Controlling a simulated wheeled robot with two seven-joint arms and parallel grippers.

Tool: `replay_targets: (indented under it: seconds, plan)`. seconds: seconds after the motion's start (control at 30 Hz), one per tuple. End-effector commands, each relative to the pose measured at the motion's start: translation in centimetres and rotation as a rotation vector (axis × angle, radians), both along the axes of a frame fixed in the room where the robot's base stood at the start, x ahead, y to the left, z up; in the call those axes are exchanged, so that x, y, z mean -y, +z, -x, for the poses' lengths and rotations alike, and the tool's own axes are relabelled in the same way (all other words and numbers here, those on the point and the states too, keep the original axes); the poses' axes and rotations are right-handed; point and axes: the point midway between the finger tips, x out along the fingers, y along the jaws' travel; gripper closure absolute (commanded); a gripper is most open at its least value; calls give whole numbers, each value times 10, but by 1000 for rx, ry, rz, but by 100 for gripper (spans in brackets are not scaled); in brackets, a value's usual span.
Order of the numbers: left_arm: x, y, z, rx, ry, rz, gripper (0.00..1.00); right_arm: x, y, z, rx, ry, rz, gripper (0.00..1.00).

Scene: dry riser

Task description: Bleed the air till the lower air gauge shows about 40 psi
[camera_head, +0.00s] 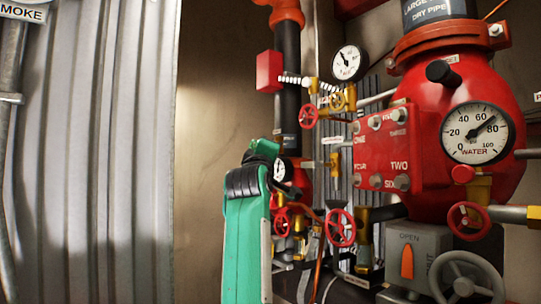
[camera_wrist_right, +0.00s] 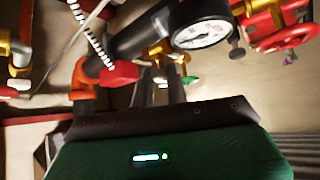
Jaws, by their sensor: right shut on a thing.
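The lower air gauge (camera_head: 283,171) is a small white dial beside the black riser pipe, partly hidden by my green arm; its reading is too small to tell. A white dial also shows at a slant in the right wrist view (camera_wrist_right: 205,33), unreadable there. My green arm rises from the bottom centre in the head view, its wrist up against the piping. In the right wrist view my right gripper (camera_wrist_right: 161,78) is shut at a small brass valve (camera_wrist_right: 160,50); the exact held part is hard to see. My left gripper is not in view.
An upper air gauge (camera_head: 350,62) and a water gauge (camera_head: 477,133), its needle near 80, flank the red valve body (camera_head: 430,100). Red handwheels (camera_head: 341,228) and a grey box with an orange lever (camera_head: 407,262) crowd the lower right. Corrugated metal (camera_head: 90,150) stands left.

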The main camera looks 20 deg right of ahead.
Motion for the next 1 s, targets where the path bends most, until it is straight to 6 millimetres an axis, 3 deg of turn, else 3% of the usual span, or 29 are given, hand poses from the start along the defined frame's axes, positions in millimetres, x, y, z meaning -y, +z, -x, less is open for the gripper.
replay_targets:
  seconds: [0.2, 0.23, 0.33, 0.73, 1.0]
  plan:
    - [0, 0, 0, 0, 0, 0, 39, 0, -1, -1, -3, 0, -1, 100]
    - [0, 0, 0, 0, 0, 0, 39, 0, -1, -1, -3, 0, -1, 82]
    - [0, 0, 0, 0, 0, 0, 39, 0, -1, 0, -2, 0, 0, 64]
    - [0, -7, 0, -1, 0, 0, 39, -3, -6, 6, -1, -2, 1, 64]
    - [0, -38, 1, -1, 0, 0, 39, -27, -30, 48, 2, 0, 1, 64]
